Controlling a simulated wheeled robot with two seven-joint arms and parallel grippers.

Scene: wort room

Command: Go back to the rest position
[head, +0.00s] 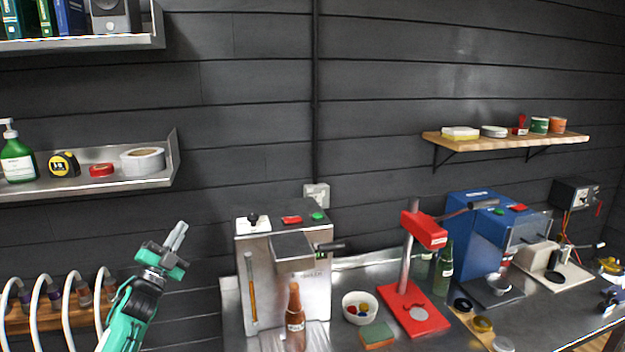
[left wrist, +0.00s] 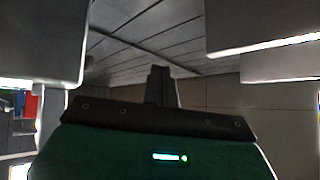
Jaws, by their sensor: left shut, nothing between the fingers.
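My left gripper (head: 175,238) is raised in front of the dark panelled wall, left of the steel bench, with its fingers pointing up. Its fingers are together and nothing shows between them. In the left wrist view, part of the green gripper body (left wrist: 150,158) fills the bottom, with grey wall or ceiling panels beyond. My right gripper does not show in either view.
The steel bench (head: 345,270) carries a steel machine (head: 310,250), a brown bottle (head: 295,320), a red press (head: 415,310) and a blue machine (head: 475,245).

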